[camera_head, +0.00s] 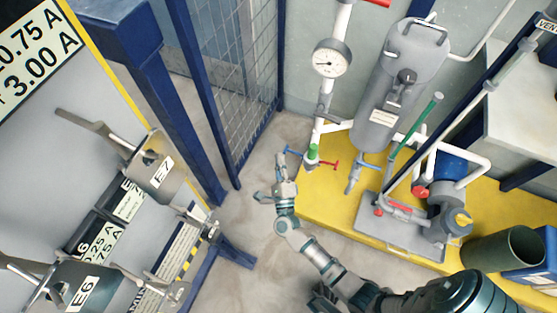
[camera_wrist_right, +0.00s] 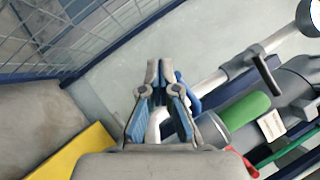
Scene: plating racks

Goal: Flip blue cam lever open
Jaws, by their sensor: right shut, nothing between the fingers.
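The blue cam lever (camera_head: 293,154) is a small, thin handle on the left side of a green-topped pipe fitting (camera_head: 313,152). A red lever (camera_head: 331,165) sticks out on the right side. My right gripper (camera_head: 281,158) is just left of the blue lever, its fingers pointing up the picture. In the right wrist view my gripper (camera_wrist_right: 160,68) is shut and empty. The blue lever (camera_wrist_right: 190,100) shows just right of the fingers there, partly hidden by them. I cannot tell whether they touch. The green part (camera_wrist_right: 247,110) is further right. My left gripper is not in view.
A yellow platform (camera_head: 325,205) carries a grey tank (camera_head: 402,85), pipes and a pump. A blue mesh fence (camera_head: 240,85) stands behind left. A grey panel with metal handles (camera_head: 155,165) is at left. Floor between is clear.

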